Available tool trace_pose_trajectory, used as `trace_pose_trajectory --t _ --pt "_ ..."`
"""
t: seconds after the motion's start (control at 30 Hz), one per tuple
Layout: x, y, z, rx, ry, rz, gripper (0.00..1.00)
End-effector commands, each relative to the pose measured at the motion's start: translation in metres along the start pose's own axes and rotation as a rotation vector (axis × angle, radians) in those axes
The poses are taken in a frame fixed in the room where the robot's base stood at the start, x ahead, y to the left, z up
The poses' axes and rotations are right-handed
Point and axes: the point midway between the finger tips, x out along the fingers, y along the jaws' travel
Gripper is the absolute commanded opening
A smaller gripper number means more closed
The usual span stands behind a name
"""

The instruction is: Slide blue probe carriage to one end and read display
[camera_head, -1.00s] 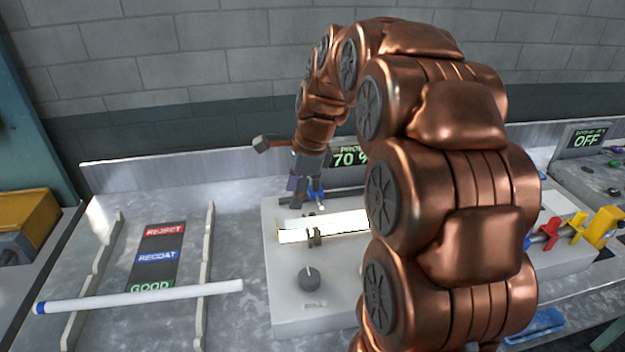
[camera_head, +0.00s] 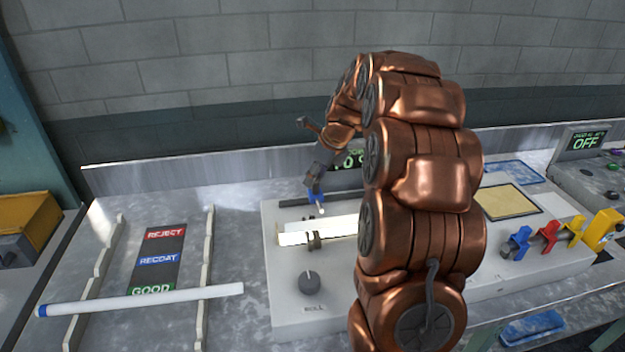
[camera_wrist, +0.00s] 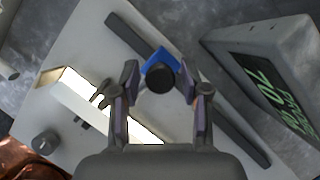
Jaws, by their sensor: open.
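The blue probe carriage (camera_head: 316,197) sits on a dark rail (camera_head: 293,203) behind the lit tube channel of the white bench unit. In the wrist view the blue carriage (camera_wrist: 155,57) with its dark round knob is between the fingers of my gripper (camera_wrist: 159,80). The fingers stand apart with gaps at both sides of the knob. In the head view my gripper (camera_head: 313,183) is just above the carriage. The display (camera_wrist: 268,90) shows green digits reading 70 in the wrist view, upside down and slanted. In the head view my arm covers part of the display (camera_head: 352,159).
A roll knob (camera_head: 310,283) and a small dark bracket (camera_head: 315,241) are in front of the rail. A white tube (camera_head: 140,299) with a blue end lies across the left rack. Coloured clamps (camera_head: 548,237) stand at the right.

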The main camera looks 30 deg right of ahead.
Motion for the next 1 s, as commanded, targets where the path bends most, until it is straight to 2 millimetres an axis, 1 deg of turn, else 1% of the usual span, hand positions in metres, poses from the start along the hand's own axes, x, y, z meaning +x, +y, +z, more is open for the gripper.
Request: trace_pose_trajectory --t 0.1,0.2,0.3,0.5,0.93,1.0 --pt "0.017 0.001 -0.001 0.001 0.003 0.005 0.46" --pt "0.026 0.001 -0.001 0.000 0.004 0.005 0.46" --pt "0.030 0.001 -0.001 -0.001 0.003 0.005 0.46" --pt "0.030 0.001 -0.001 -0.001 0.002 0.003 0.46" --pt "0.030 0.001 -0.001 -0.001 0.001 0.002 0.01" --pt "0.030 0.001 -0.001 -0.001 0.001 0.002 0.00"
